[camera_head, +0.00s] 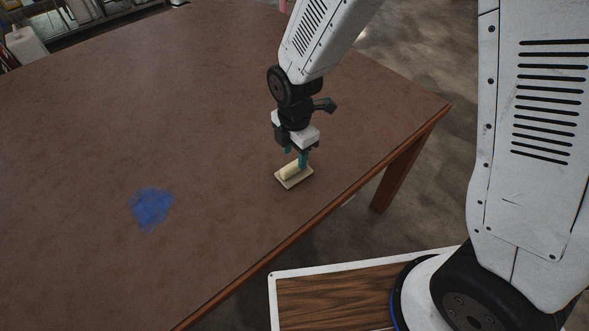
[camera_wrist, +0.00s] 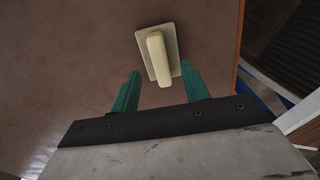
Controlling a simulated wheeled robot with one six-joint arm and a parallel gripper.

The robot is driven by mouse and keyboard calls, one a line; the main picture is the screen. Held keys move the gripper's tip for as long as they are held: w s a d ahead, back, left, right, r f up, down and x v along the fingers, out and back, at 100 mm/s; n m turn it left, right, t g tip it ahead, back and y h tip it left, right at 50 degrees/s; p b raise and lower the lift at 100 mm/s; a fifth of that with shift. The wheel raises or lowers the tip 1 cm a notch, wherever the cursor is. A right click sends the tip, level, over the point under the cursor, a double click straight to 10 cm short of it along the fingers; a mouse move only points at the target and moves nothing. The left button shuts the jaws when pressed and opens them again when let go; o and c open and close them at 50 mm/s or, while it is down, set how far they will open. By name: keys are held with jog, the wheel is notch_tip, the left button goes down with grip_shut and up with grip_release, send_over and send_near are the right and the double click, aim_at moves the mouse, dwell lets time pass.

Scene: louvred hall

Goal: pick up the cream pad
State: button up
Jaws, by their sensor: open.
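The cream pad (camera_head: 293,176) lies flat on the brown table, near its front right edge. It is a thin square plate with a raised bar handle on top, and it shows whole in the wrist view (camera_wrist: 171,62). My gripper (camera_head: 297,160) is above the pad, pointing down. In the wrist view its two green fingers (camera_wrist: 160,82) are spread apart, with the near end of the handle in line with the gap between them. The fingers hold nothing. Whether the fingertips touch the pad cannot be told.
The brown table (camera_head: 90,130) is otherwise bare, apart from a blue smudge (camera_head: 152,208) on its top, left of the pad. The table's edge (camera_head: 330,212) runs close beside the pad. Shelving and a pale container (camera_head: 27,47) stand beyond the far left corner.

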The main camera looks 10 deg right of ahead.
aim_at(295, 163)
notch_tip(295, 163, down, 5)
jog(key=shift+w+d+r, duration=0.1)
grip_shut()
jog(key=shift+r, duration=0.15)
